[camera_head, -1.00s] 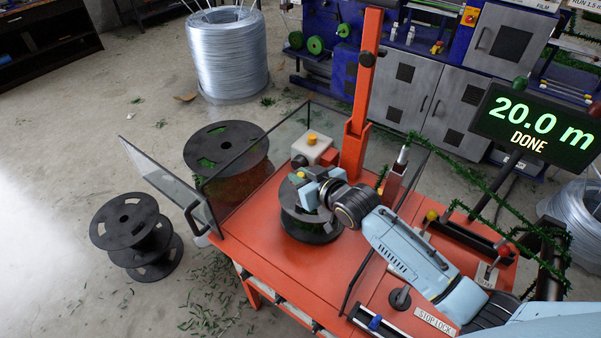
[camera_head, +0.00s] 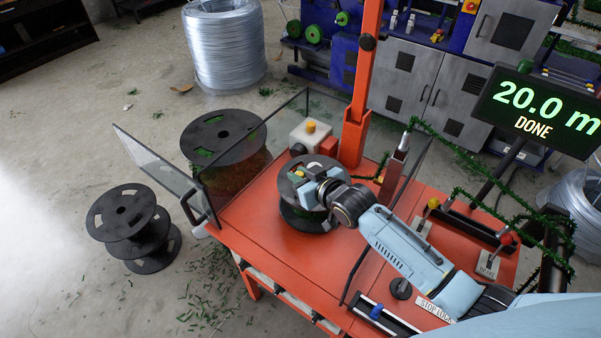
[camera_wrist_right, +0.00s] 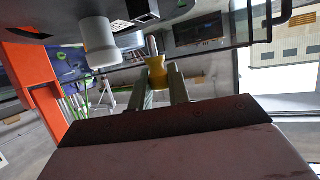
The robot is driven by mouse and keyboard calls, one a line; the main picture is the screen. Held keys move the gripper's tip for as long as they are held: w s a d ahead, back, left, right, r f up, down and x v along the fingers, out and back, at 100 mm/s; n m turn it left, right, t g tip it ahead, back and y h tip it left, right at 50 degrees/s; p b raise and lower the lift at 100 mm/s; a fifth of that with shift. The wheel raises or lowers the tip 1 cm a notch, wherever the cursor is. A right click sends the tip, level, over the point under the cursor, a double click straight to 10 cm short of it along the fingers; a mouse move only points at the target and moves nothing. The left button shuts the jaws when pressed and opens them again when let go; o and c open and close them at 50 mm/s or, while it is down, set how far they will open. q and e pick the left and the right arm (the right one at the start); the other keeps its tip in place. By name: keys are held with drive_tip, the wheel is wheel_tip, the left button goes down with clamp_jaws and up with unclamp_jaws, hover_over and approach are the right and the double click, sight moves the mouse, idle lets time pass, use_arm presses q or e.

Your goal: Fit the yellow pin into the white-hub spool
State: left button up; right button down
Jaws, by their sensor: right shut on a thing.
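A dark spool (camera_head: 308,221) stands upright on the orange table, its flange partly covered by my right gripper. My right gripper (camera_head: 302,178) is over the spool's upper flange. In the right wrist view my right gripper (camera_wrist_right: 159,88) is shut on the yellow pin (camera_wrist_right: 158,73), between its two grey fingers. A thin metallic tip extends above the pin there. A white cylinder (camera_wrist_right: 98,43), which looks like the hub, meets a dark plate at the top left, apart from the pin. In the head view the spool's hub is mostly hidden. My left gripper is not in view.
A clear guard (camera_head: 160,165) stands along the table's left side. A pale box with a yellow button (camera_head: 311,127) and an orange post (camera_head: 353,137) stand behind the spool. Larger dark spools (camera_head: 213,130) and (camera_head: 122,212) stand on the floor. A display (camera_head: 536,108) reads 20.0 m DONE.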

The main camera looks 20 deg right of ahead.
drive_tip(key=shift+f+b, duration=0.75)
drive_tip(key=shift+f, duration=0.8)
drive_tip(key=shift+f, duration=0.35)
drive_tip(key=c, duration=1.3)
unclamp_jaws()
drive_tip(key=shift+o, duration=0.2)
drive_tip(key=v, duration=0.7)
drive_tip(key=shift+s, duration=0.25)
drive_tip(key=shift+d+r, duration=0.1)
drive_tip(key=shift+r, duration=0.05)
